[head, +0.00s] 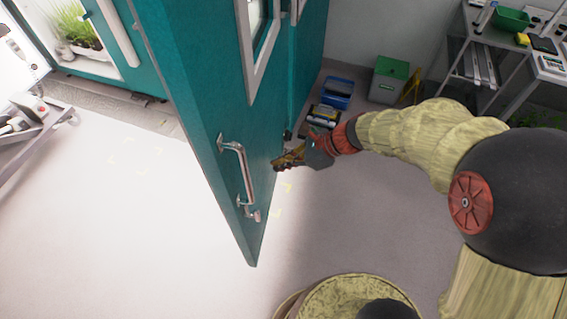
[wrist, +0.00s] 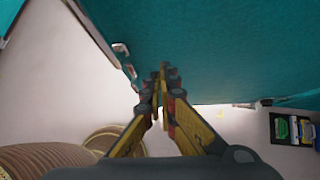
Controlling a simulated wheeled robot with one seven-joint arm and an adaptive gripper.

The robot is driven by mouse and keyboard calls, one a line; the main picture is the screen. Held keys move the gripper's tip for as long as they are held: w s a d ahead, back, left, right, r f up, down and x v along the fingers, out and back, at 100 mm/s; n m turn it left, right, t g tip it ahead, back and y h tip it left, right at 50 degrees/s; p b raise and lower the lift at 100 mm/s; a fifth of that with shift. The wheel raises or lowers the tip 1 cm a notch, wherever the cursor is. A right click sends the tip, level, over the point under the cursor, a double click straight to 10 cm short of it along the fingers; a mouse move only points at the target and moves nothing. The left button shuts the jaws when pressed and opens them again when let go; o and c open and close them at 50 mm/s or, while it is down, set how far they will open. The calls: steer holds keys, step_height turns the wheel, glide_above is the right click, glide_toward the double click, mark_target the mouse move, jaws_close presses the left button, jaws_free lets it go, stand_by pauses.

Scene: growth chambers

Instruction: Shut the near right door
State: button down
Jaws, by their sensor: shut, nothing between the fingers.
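The teal door (head: 228,110) stands open, swung out over the floor in the head view, with a framed window pane near its top. A metal bar handle (head: 246,178) is on its left-facing side. My gripper (head: 277,164) is on the door's right-hand side, low near its free edge, with fingers pointing at the panel. In the wrist view, the teal door (wrist: 210,50) fills the top, and my shut, empty gripper (wrist: 163,72) overlaps its lower edge. I cannot tell whether the fingertips touch the door.
A green-lidded grey bin (head: 389,80) and a blue crate (head: 338,92) stand by the back wall. A metal bench (head: 490,40) is at upper right. A lit chamber with plants (head: 78,32) is at upper left, a cart (head: 40,120) below it. Floor left of the door is clear.

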steer(key=w+a+f+b, duration=0.1)
steer(key=a+f, duration=0.3)
steer(key=a, duration=0.4)
steer(key=shift+w+b, duration=0.3)
steer(key=shift+w, duration=0.05)
